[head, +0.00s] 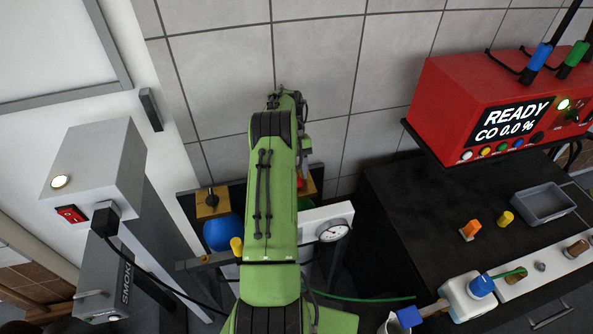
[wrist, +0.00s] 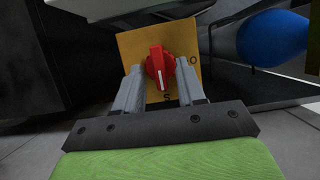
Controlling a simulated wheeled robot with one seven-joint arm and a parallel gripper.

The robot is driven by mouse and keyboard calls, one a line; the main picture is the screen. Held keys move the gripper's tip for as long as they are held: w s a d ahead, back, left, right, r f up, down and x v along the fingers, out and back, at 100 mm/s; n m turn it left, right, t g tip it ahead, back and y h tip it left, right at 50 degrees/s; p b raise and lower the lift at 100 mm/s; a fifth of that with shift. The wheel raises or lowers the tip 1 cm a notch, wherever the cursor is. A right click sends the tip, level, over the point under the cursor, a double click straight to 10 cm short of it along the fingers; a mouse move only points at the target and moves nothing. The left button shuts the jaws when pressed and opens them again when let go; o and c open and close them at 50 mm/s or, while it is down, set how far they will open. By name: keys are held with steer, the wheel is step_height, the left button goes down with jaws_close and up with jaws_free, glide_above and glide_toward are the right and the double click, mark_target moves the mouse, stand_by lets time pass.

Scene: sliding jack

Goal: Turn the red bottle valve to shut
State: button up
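The red valve knob (wrist: 160,68) sits on a square yellow plate (wrist: 187,37) in the wrist view. The plate is marked O at its right and S at its lower edge. The knob's white line points down, towards the S. My gripper (wrist: 160,82) is open, with one grey finger on each side of the knob. Gaps seem to show between the fingers and the knob; I cannot tell whether either touches. In the head view, a small red part and an orange plate edge (head: 311,188) show beside my green arm, which hides the gripper and most of the valve.
A blue bottle (head: 222,233) stands left of my arm, below another yellow plate (head: 212,203) with a dark knob. A pressure gauge (head: 333,230) is close on the right. A black bench (head: 390,215) with a red analyser (head: 480,110) lies further right; a grey smoke meter (head: 95,175) stands left.

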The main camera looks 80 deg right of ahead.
steer(key=p+v, duration=0.1)
steer(key=v, duration=0.6)
steer(key=shift+r, duration=0.25)
steer(key=shift+w, duration=0.1)
stand_by(0.4)
